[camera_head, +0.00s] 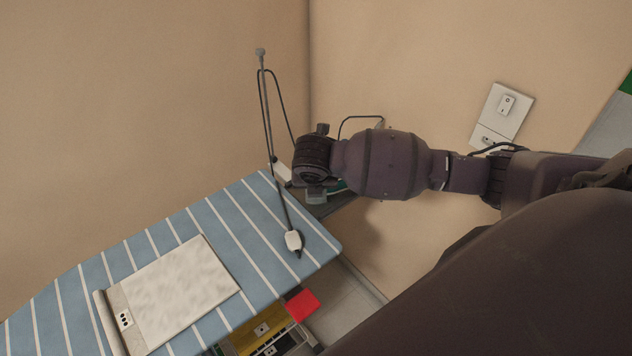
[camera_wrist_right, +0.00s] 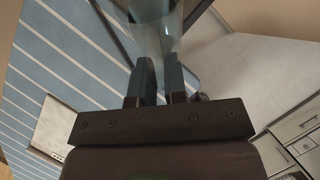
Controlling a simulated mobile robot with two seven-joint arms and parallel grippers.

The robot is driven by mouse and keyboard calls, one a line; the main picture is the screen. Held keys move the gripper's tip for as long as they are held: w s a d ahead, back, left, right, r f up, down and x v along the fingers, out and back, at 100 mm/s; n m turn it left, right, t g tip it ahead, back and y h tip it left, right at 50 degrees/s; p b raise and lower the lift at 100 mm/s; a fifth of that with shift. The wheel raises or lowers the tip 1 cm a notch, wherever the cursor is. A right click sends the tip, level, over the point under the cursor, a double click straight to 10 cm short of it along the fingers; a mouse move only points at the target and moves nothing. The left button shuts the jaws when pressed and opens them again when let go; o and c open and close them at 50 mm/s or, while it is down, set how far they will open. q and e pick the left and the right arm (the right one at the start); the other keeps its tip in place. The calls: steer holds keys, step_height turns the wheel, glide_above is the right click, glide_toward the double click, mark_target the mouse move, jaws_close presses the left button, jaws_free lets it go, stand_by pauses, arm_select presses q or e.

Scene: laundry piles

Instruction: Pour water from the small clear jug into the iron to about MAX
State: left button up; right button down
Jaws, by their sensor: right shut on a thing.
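My right gripper (camera_wrist_right: 159,82) is shut on the small clear jug (camera_wrist_right: 157,28), which shows between and beyond its fingers in the right wrist view. The water in the jug cannot be made out. In the head view my right wrist covers the jug and most of the gripper, above the far right end of the ironing board (camera_head: 232,215). A grey and green thing, probably the iron (camera_head: 317,196), shows partly under my wrist on a dark rest at the board's end. Its fill opening and MAX mark are hidden. My left gripper is not in view.
A thin cord pole (camera_head: 268,130) with a white clamp (camera_head: 293,240) stands on the board, close left of my wrist. Walls rise behind, with a switch plate (camera_head: 502,115) at right. Yellow and red items sit below the board.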

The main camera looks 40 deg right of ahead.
steer(key=shift+w+d+r+g+y, duration=0.3)
steer(key=shift+w+r+g+y, duration=0.25)
steer(key=shift+r+g, duration=0.25)
steer(key=shift+w+d+r+g+y, duration=0.3)
steer(key=shift+w+r+g+y, duration=0.05)
steer(key=shift+r+g+y, duration=0.35)
stand_by(6.5)
